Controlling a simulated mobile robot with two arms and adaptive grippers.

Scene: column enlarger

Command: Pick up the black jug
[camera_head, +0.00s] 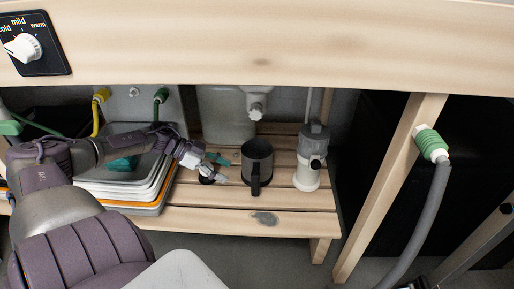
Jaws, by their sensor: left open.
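The black jug (257,163) stands upright on a slatted wooden shelf (215,220) under the bench top. Its open top faces up and its handle points toward me. My left gripper (218,168) reaches in from the left, just left of the jug, with its fingers pointing right. It is open, and I see nothing between its fingers. Whether a fingertip touches the jug I cannot tell. My right gripper is not in view.
A grey-and-white container (309,160) stands close right of the jug. A white tank with a tap (228,115) is behind it. Stacked trays (120,185) lie left, beneath my arm. The wooden bench top (300,45) overhangs the shelf. A post (385,190) and grey hose (424,215) are right.

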